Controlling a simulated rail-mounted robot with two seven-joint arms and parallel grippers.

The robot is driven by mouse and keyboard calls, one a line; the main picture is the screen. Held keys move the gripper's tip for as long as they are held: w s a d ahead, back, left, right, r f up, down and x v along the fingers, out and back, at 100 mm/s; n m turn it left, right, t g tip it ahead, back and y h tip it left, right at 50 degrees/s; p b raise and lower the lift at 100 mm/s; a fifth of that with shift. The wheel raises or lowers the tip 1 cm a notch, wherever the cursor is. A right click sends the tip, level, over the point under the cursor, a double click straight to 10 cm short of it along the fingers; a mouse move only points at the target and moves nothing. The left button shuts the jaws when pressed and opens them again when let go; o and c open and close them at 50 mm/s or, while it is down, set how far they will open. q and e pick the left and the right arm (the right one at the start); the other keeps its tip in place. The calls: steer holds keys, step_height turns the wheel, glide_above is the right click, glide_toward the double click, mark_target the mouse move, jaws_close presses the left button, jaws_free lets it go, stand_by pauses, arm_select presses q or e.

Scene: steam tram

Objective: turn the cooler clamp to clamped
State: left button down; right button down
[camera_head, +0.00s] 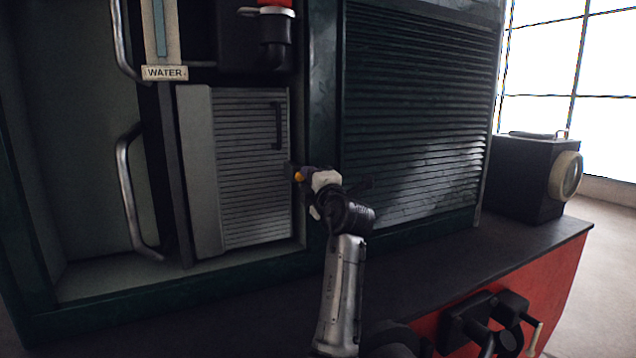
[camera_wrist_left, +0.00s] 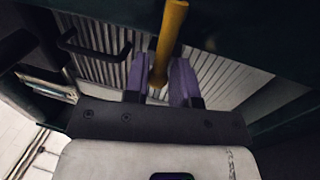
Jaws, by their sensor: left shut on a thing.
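The cooler clamp shows as a yellow handle (camera_wrist_left: 172,32) in the left wrist view, running from the top edge down between two purple fingers. In the head view only a small yellow bit (camera_head: 299,176) of it shows, at the right edge of the slatted cooler panel (camera_head: 250,165). My left gripper (camera_wrist_left: 160,82) is shut on the yellow handle. In the head view my left gripper (camera_head: 306,178) is at the frame beside the panel, and the wrist hides much of the clamp. My right gripper is not in view.
A black handle (camera_head: 277,126) sits on the slatted panel. A WATER label (camera_head: 165,73) and a red-topped fitting (camera_head: 275,20) are above it. Curved grab rails (camera_head: 128,190) stand at left. A large louvred panel (camera_head: 415,110) and a black lamp box (camera_head: 525,175) are at right.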

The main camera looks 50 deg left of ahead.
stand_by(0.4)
arm_select(q)
steer(key=c, duration=1.1)
jaws_free()
steer(key=d+r+p, duration=0.2)
steer(key=d+r, duration=0.1)
steer(key=d, duration=0.1)
steer(key=w+d+r+p, duration=0.1)
steer(key=d+r+p, duration=0.1)
steer(key=d+r, duration=0.1)
steer(key=d+r+p, duration=0.2)
steer(key=d+r, duration=0.2)
steer(key=r, duration=0.1)
steer(key=shift+w+d, duration=0.3)
steer(key=shift+w, duration=0.05)
steer(key=shift+c, duration=0.6)
